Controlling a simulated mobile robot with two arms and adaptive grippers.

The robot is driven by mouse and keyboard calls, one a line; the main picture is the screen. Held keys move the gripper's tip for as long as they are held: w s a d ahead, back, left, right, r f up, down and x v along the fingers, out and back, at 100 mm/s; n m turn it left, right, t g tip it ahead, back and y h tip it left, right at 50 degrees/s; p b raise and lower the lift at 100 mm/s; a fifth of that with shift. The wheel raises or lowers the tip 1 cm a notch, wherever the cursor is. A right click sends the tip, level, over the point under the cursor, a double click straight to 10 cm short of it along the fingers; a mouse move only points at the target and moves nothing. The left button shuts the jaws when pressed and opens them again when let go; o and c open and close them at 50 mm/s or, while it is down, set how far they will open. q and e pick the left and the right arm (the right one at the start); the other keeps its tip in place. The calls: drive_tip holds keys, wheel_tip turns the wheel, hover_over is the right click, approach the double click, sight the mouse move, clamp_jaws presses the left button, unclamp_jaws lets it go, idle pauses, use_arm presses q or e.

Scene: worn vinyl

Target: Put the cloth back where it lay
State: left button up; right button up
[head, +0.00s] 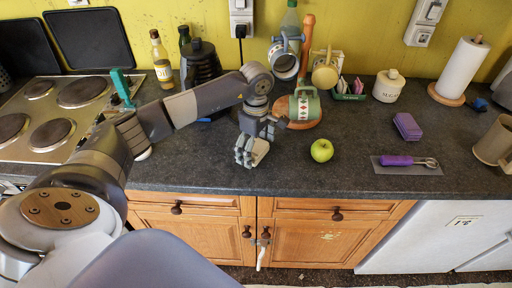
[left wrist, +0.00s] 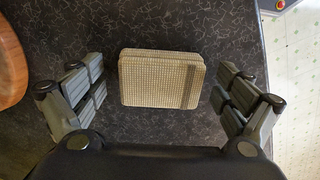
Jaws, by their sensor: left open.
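The cloth (left wrist: 158,82) is a folded beige, waffle-textured pad with a darker stripe near its right side. It lies on the dark speckled worktop in the left wrist view. My left gripper (left wrist: 160,98) is open, its fingers on either side of the cloth with clear gaps to both edges. In the head view my left gripper (head: 255,147) is low over the worktop near its front edge. The cloth is largely hidden by the gripper there. My right gripper is not in view.
A green apple (head: 322,150) is to the right of my gripper. A round wooden board (head: 310,116) with a green patterned mug (head: 304,104) is just behind. The hob (head: 50,120) is at left.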

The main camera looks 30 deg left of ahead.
use_arm(q)
drive_tip(key=shift+r, duration=0.15)
drive_tip(key=shift+r+p, duration=0.85)
drive_tip(key=shift+r, duration=0.5)
drive_tip(key=shift+r+p, duration=1.4)
drive_tip(key=shift+r, duration=1.15)
wheel_tip(320, 180, up, 12)
